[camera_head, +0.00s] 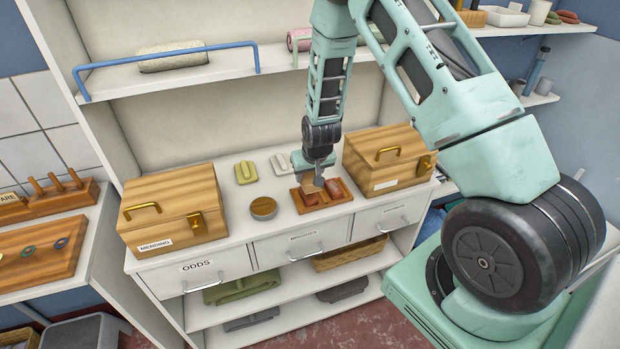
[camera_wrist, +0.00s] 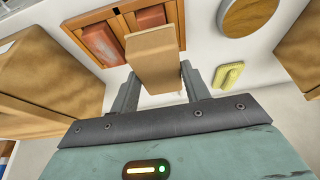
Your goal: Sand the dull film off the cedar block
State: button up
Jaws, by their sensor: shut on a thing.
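My gripper (camera_head: 318,177) is over the counter and shut on a tan block (camera_wrist: 157,52), held between its two fingers. A shallow wooden tray (camera_head: 298,205) lies below it on the counter. Two reddish blocks sit in the tray: one on the left (camera_head: 309,198) and one on the right (camera_head: 336,188); they also show in the wrist view, at left (camera_wrist: 100,46) and top (camera_wrist: 150,16). The tan block overlaps the tray in both views; I cannot tell whether it touches a reddish block.
Wooden boxes stand at left (camera_head: 172,207) and right (camera_head: 388,164) of the counter. A round wooden-topped piece (camera_head: 263,207), a yellow-green piece (camera_head: 246,172) and a pale piece (camera_head: 281,163) lie nearby. A shelf with a blue rail (camera_head: 165,54) runs above. Drawers (camera_head: 198,274) are below.

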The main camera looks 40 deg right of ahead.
jog(key=shift+r+p, duration=0.95)
jog(key=shift+r, duration=1.1)
jog(key=shift+f, duration=0.1)
